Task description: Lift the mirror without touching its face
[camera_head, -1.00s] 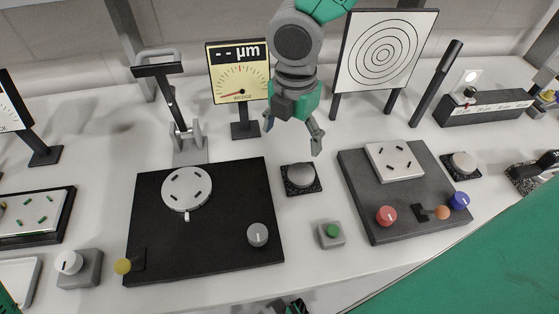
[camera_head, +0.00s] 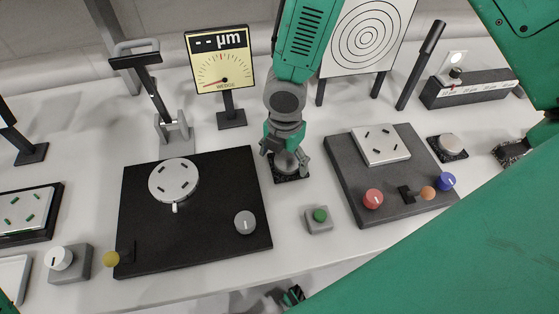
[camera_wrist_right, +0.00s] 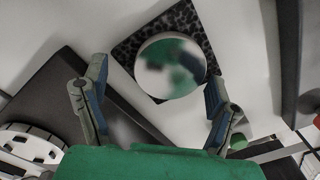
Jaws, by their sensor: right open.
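The mirror is a round, shiny disc (camera_wrist_right: 172,68) on a dark speckled square pad (camera_wrist_right: 128,50). In the right wrist view its face shows blurred green, white and dark reflections. In the head view the pad (camera_head: 292,179) shows between the black plate and the grey plate, and my right gripper largely covers the disc. My right gripper (camera_head: 286,162) points down over it, open. In the right wrist view its two fingers (camera_wrist_right: 158,100) stand on either side of the disc's near part, with nothing held. I cannot tell whether they touch its rim. My left gripper is not in view.
A black plate (camera_head: 200,235) with a white round disc (camera_head: 173,180) and grey knob is on the left. A grey plate (camera_head: 350,180) with red and blue knobs is on the right. A green-button box (camera_head: 319,219) stands in front. A µm gauge (camera_head: 221,65) stands behind.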

